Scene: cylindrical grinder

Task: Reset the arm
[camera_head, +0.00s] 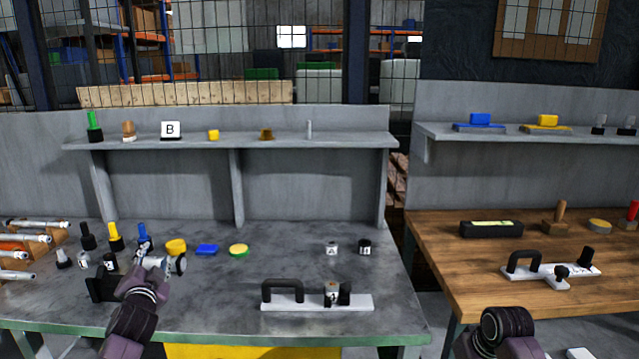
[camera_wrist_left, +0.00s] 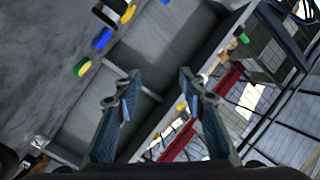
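My left arm (camera_head: 140,318) comes in from the bottom left over the grey metal table (camera_head: 215,285). My left gripper (camera_head: 160,264) is above the table's left part, close to a group of small coloured items. In the left wrist view my left gripper (camera_wrist_left: 158,85) has its two fingers well apart, with nothing between them. My right arm (camera_head: 505,328) shows only as a dark rounded link at the bottom, by the wooden table's front edge. Its gripper is out of view.
Yellow (camera_head: 176,246), blue (camera_head: 207,250) and green-rimmed (camera_head: 239,250) pieces lie near the left gripper. A white fixture with a black handle (camera_head: 318,302) sits at the table front. The wooden table (camera_head: 455,270) bears another fixture (camera_head: 550,272). Grey shelves (camera_head: 330,141) stand behind.

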